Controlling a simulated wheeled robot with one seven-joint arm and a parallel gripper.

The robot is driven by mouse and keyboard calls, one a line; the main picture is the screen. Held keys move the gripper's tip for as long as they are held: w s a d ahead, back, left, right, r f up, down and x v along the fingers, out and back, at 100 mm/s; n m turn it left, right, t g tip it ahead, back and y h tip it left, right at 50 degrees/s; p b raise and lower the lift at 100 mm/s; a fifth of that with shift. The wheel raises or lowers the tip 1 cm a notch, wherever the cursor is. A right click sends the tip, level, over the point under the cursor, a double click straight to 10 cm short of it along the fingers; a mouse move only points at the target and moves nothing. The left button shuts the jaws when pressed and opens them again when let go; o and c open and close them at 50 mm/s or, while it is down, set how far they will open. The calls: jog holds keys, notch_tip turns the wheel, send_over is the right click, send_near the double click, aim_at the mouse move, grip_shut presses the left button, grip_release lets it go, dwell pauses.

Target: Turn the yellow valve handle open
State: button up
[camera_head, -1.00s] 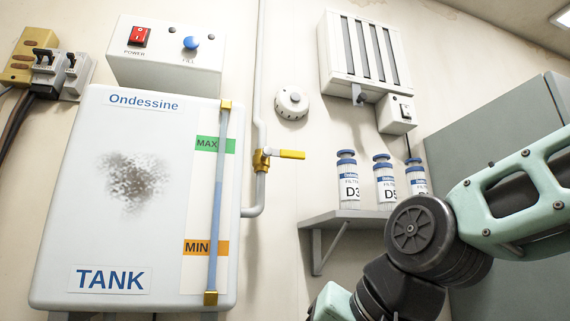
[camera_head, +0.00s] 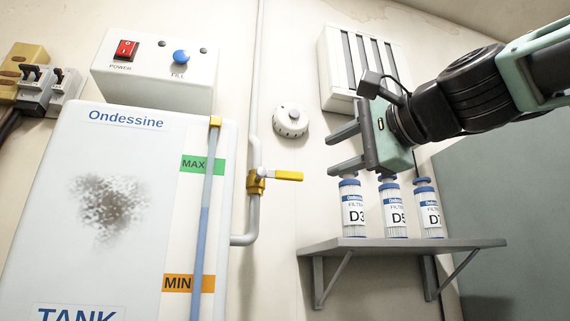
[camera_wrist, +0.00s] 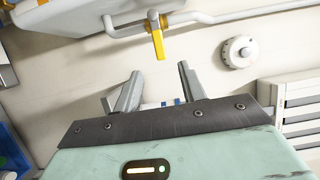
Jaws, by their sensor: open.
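The yellow valve handle (camera_head: 288,175) sticks out to the right from a brass valve (camera_head: 256,182) on the grey pipe, right of the tank. In the wrist view the handle (camera_wrist: 157,42) shows ahead of the fingers, near the top middle. My gripper (camera_head: 338,151) is open and empty, to the right of the handle and slightly above it, with its two fingers pointing left. A clear gap lies between the fingertips and the handle. In the wrist view my gripper (camera_wrist: 160,80) shows both fingers apart with nothing between them.
A shelf (camera_head: 400,244) with several labelled filter bottles (camera_head: 353,207) stands just below my gripper. A round white dial (camera_head: 291,120) and a vented white box (camera_head: 335,70) are on the wall above. The tank (camera_head: 60,200) fills the left.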

aim_at(292, 175)
jog(key=p+x, duration=0.6)
jog(key=x, duration=0.9)
jog(key=shift+w+d+f, duration=0.1)
jog(key=shift+d, duration=0.05)
jog(key=shift+c, duration=0.3)
grip_shut()
